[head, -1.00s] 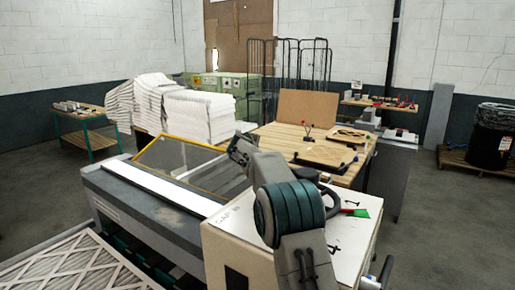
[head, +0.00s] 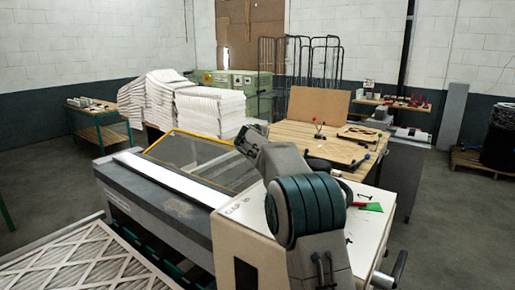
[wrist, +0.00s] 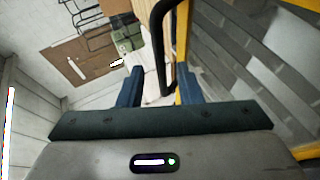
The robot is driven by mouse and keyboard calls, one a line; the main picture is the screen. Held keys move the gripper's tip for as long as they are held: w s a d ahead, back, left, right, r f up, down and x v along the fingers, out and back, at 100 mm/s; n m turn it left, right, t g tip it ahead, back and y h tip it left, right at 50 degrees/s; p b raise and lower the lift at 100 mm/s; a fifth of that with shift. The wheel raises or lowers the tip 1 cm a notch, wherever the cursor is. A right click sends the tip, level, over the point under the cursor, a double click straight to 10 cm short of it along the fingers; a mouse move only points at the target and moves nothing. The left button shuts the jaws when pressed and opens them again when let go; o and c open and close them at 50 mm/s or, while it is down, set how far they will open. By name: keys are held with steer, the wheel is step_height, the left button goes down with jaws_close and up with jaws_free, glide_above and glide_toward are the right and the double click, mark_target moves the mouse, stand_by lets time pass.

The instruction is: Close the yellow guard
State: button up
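The yellow guard (head: 204,158) is a clear panel in a yellow frame, standing raised and tilted on the long grey machine (head: 160,205) in the head view. In the wrist view its yellow frame (wrist: 182,40) runs upright at centre right, with a black bar handle (wrist: 164,55) beside it. My gripper (wrist: 162,78) shows two blue fingers spread apart. The black handle runs down between them, nearer the right finger, with a gap on its left; whether it touches a finger I cannot tell. In the head view my arm hides the fingers.
A white-topped cabinet (head: 240,240) adjoins the machine's near right end, partly behind my arm. Pleated filters (head: 85,262) lie at front left. Stacked white filters (head: 210,108) and a wooden workbench (head: 345,145) stand behind. Open floor (head: 440,235) lies at right.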

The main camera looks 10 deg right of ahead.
steer(key=b+v, duration=0.3)
steer(key=v, duration=0.7)
steer(key=shift+b, duration=0.3)
steer(key=shift+s+a, duration=0.1)
